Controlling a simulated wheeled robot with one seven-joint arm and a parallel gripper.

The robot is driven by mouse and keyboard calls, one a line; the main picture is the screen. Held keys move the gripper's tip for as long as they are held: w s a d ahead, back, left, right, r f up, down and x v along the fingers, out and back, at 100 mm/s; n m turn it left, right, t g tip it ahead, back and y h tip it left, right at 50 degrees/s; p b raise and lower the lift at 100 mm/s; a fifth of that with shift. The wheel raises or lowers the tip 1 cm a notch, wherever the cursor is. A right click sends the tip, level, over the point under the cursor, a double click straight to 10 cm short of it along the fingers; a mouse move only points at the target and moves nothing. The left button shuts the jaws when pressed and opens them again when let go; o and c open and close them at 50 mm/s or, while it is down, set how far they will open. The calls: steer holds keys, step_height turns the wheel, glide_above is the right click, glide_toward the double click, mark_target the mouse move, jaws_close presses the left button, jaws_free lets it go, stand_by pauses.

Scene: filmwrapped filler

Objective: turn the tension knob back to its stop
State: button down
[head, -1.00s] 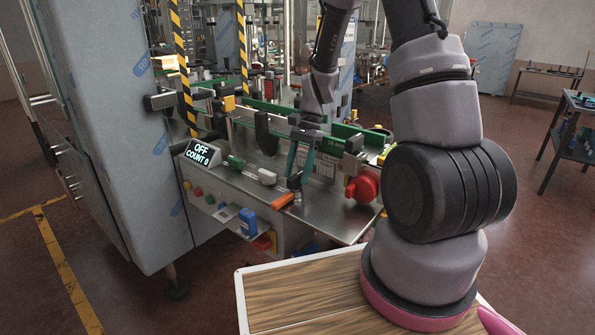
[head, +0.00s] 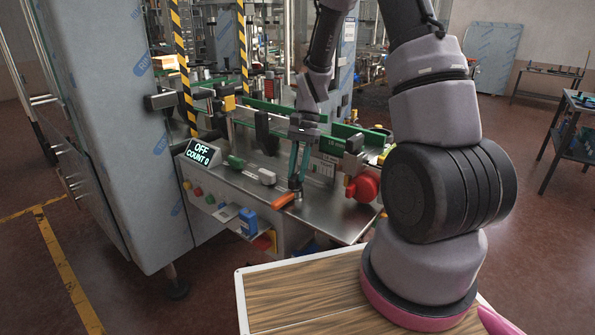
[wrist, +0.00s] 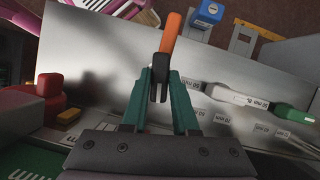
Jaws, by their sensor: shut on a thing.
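A display (head: 202,153) reads OFF, COUNT 0. A green-edged conveyor runs behind.

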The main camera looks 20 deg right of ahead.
steer(key=n, duration=0.2)
steer(key=n+h, duration=0.1)
steer(key=n, duration=0.1)
steer(key=shift+w+a+n+g+h, duration=0.15)
steer(key=shift+n+g+h, duration=0.15)
steer(key=shift+g, duration=0.1)
steer(key=n+h, duration=0.1)
steer(key=n, duration=0.2)
steer(key=shift+a+n, duration=0.1)
steer(key=shift+n, duration=0.2)
steer(key=n+h, duration=0.1)
steer(key=n, duration=0.2)
steer(key=n+h, duration=0.2)
steer(key=n, duration=0.2)
steer(key=shift+a+t, duration=0.15)
steer(key=shift+t, duration=0.15)
steer(key=n+t+h, duration=0.1)
steer(key=n, duration=0.3)
steer(key=shift+a, duration=0.1)
steer(key=n, duration=0.2)
steer(key=n+t+h, duration=0.1)
steer(key=shift+s+n, duration=0.25)
steer(key=shift+n, duration=0.05)
steer(key=n+t, duration=0.1)
steer(key=n, duration=0.2)
steer(key=shift+s, duration=0.1)
steer(key=shift+n+t, duration=0.9)
steer(key=shift+n, duration=1.2)
